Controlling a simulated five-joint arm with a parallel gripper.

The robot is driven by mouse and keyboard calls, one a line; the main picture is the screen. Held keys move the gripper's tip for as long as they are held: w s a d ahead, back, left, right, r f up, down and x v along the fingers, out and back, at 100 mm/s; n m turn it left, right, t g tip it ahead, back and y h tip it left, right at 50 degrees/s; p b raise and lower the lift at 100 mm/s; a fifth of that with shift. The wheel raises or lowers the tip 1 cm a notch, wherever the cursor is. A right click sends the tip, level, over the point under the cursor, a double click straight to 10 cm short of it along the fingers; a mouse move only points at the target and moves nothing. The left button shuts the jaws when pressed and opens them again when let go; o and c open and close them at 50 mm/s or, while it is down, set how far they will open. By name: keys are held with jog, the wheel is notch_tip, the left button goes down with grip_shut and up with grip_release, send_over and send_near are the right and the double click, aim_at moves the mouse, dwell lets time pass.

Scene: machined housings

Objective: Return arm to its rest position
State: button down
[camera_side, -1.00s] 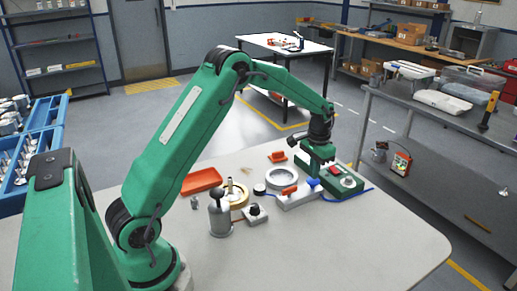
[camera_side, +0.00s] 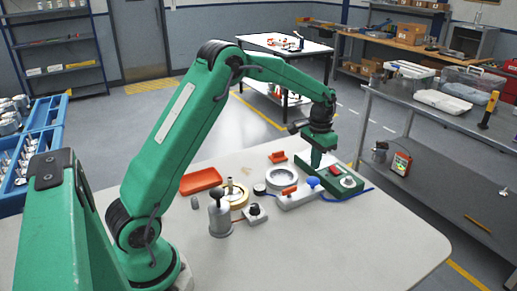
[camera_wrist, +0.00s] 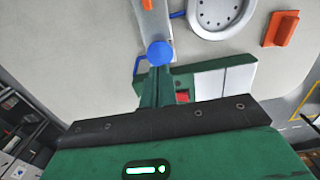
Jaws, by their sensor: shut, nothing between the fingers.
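In the wrist view my gripper (camera_wrist: 155,75) shows as a narrow green finger pair, closed with nothing between the tips. Its tip looks close to a blue ball knob (camera_wrist: 159,54), which also shows in the side view (camera_side: 313,182). I cannot tell the exact gap from the box or the knob.
A grey fixture with an orange handle (camera_side: 289,191), a white ring housing (camera_side: 282,177), an orange block (camera_side: 278,157), a brass-coloured ring (camera_side: 235,196), a grey canister (camera_side: 220,218) and an orange tray (camera_side: 200,181) stand around. The front right of the table is clear.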

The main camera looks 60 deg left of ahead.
dwell(0.4)
jog(key=s+d+r+t, duration=0.1)
jog(key=s+d+r, duration=0.2)
jog(key=s+r, duration=0.4)
jog(key=s+d+r+t, duration=0.2)
jog(key=s+d+r, duration=0.1)
jog(key=s+r, duration=0.35)
jog(key=s+d+t, duration=0.1)
jog(key=s+d, duration=0.1)
jog(key=s, duration=0.6)
jog(key=s+d+t, duration=0.1)
jog(key=s, duration=0.7)
jog(key=shift+s+d+r+t, duration=0.25)
jog(key=shift+s+d+t, duration=0.05)
jog(key=shift+d, duration=0.1)
dwell(0.4)
